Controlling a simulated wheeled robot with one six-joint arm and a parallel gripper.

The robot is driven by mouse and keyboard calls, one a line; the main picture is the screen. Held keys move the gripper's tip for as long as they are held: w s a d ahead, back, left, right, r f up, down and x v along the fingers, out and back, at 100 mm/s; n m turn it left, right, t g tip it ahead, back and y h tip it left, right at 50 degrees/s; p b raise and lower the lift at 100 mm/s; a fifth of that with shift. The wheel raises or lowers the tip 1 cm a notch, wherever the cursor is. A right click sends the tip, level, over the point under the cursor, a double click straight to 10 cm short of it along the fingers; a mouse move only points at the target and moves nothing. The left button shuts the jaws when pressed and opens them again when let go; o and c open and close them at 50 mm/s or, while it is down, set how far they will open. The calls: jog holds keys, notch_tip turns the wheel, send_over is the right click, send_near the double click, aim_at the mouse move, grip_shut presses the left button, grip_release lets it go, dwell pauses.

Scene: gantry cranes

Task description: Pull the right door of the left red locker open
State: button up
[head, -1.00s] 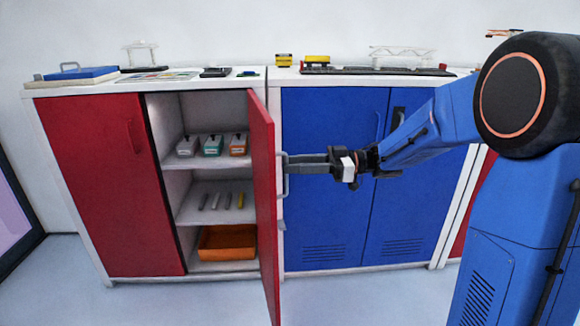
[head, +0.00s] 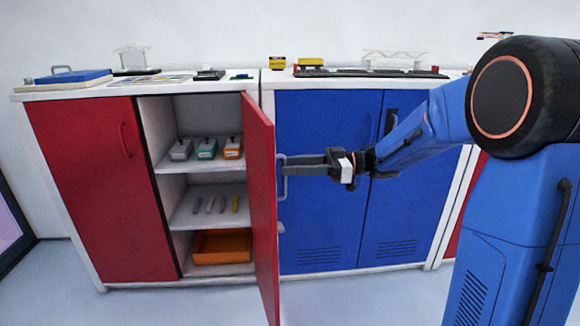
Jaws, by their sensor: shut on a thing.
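The left red locker (head: 22,96) has a white body; its left door (head: 95,180) is shut. Its right door (head: 262,180) is swung well out toward me, seen nearly edge-on. A grey bar handle (head: 283,190) sits on that door's outer face. My gripper (head: 290,165) is shut on this handle, with its long fingers reaching in from the right. The fingertips are partly merged with the handle in this view, so the exact contact is hard to see.
Inside the locker are small boxes (head: 206,149), several slim tools (head: 222,204) and an orange bin (head: 222,246). A blue locker (head: 330,120) stands behind my gripper. Items such as a blue case (head: 74,76) lie on top. The floor in front is clear.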

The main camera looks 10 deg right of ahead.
jog(key=d, duration=1.6)
jog(key=shift+s+d, duration=0.25)
jog(key=shift+s, duration=0.2)
jog(key=w+a+r+m+t+h, duration=0.35)
jog(key=w+t, duration=0.25)
jog(key=t, duration=0.2)
jog(key=d+r+m+t+h, duration=0.5)
jog(key=d+m+t+h, duration=0.25)
jog(key=h, duration=0.25)
jog(key=s+d+f+m+g+h, duration=0.2)
jog(key=s+f+m+g+h, duration=0.15)
jog(key=s+f, duration=0.45)
jog(key=s+d+f+m+g+h, duration=0.3)
jog(key=s+f+h, duration=0.1)
jog(key=s, duration=0.7)
jog(key=s+a+f+g+y, duration=0.1)
jog(key=s+a+f+g, duration=0.1)
jog(key=s, duration=0.6)
jog(key=s+a+f+g+y, duration=0.2)
jog(key=s+a+f+g, duration=0.1)
jog(key=s+f, duration=0.4)
jog(key=shift+s+a+f, duration=0.25)
jog(key=shift+s+a, duration=0.65)
jog(key=shift+s, duration=0.35)
